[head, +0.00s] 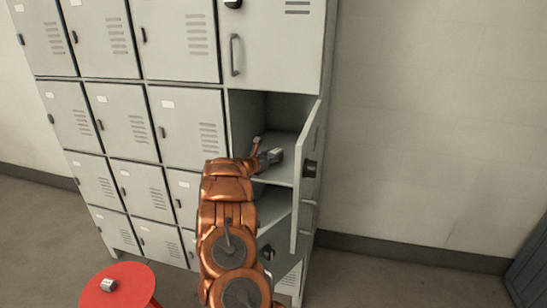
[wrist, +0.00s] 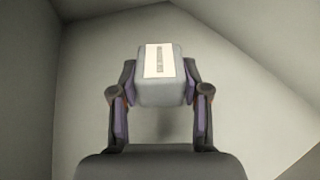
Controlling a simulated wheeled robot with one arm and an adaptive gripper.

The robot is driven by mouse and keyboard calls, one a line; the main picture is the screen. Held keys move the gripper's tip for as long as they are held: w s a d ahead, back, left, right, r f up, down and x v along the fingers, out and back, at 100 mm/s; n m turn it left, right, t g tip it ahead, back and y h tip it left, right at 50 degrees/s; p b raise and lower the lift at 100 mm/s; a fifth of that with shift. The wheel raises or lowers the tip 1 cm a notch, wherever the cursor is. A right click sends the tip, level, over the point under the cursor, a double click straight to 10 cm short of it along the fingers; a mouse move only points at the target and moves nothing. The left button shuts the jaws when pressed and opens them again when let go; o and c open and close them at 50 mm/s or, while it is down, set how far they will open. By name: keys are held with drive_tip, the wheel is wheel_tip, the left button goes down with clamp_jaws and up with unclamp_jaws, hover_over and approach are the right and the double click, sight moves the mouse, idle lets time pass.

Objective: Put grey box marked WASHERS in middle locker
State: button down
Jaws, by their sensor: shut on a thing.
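A grey box (wrist: 165,92) with a white label shows in the wrist view; its print is too small to read. My gripper (wrist: 160,75) is shut on it, with a finger on each side. In the head view my gripper (head: 270,157) is inside the open middle locker (head: 284,172) of the right-hand column, above its shelf floor. The box is hard to make out there. The locker's door (head: 309,175) stands swung open to the right. In the wrist view the box is in front of plain grey locker walls.
A red stool (head: 128,292) at the lower left bears another small grey box (head: 108,285) with a pale label. Closed lockers (head: 183,125) stand to the left, and a closed handled door (head: 270,50) is above.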

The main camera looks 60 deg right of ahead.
drive_tip(key=shift+f+b, duration=0.45)
drive_tip(key=shift+b, duration=0.35)
drive_tip(key=c, duration=0.6)
unclamp_jaws()
drive_tip(key=shift+o, duration=0.2)
drive_tip(key=shift+r, duration=0.1)
drive_tip(key=r+p, duration=0.1)
drive_tip(key=p, duration=0.2)
drive_tip(key=shift+r, duration=0.35)
drive_tip(key=a+b, duration=0.1)
drive_tip(key=a, duration=0.2)
drive_tip(key=a+b, duration=0.1)
drive_tip(key=a, duration=0.3)
drive_tip(key=a+b, duration=0.1)
drive_tip(key=a, duration=0.2)
drive_tip(key=shift+w+a+r, duration=0.15)
drive_tip(key=shift+w+r, duration=0.15)
drive_tip(key=shift+r, duration=0.1)
drive_tip(key=shift+a+r+b, duration=0.2)
drive_tip(key=shift+a+b, duration=0.15)
drive_tip(key=shift+a, duration=0.45)
